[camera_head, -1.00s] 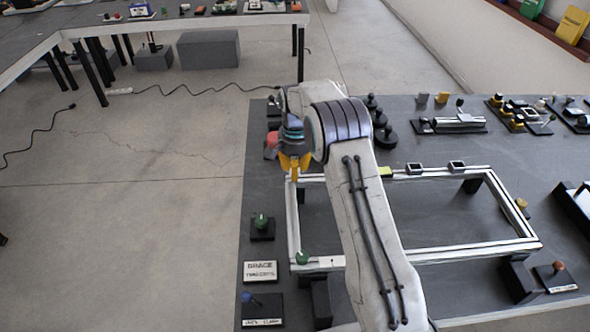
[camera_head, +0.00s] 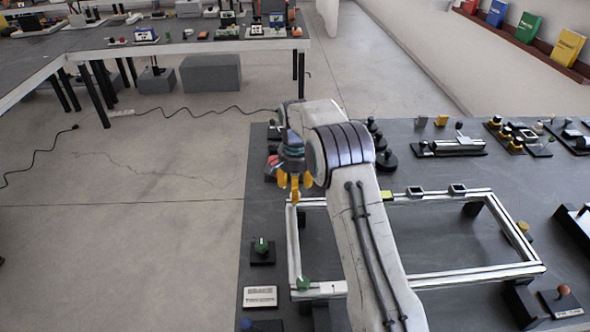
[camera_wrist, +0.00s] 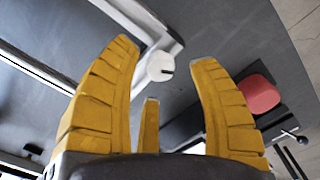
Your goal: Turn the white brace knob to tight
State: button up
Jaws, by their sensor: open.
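The white knob (camera_wrist: 161,67) is round with a dark mark on its edge. In the wrist view it sits at the corner of the pale metal frame (camera_wrist: 118,14), between and beyond my fingertips. My gripper (camera_head: 295,198) has yellow fingers, spread open and empty, pointing down at the frame's far left corner in the head view. The fingers also show in the wrist view (camera_wrist: 164,54), with a gap between them and no clear contact with the knob. In the head view I cannot make out the white knob behind the gripper.
A green knob (camera_head: 303,284) is on the near left corner of the frame (camera_head: 293,245). A red part (camera_wrist: 257,94) lies right of my fingers.

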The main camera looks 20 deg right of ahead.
notch_tip(320, 180, up, 9)
jog(key=shift+r, duration=0.2)
dwell(0.3)
dwell(0.4)
jog(key=s+f+n+g, duration=0.1)
jog(key=s+f+n, duration=0.7)
jog(key=f, duration=0.1)
jog(key=s+r+n, duration=0.1)
jog(key=s+r, duration=0.4)
jog(key=s, duration=0.8)
jog(key=s+r, duration=0.4)
jog(key=s, duration=0.9)
notch_tip(320, 180, up, 6)
jog(key=s+t, duration=0.2)
jog(key=t, duration=0.2)
jog(key=shift+t, duration=0.4)
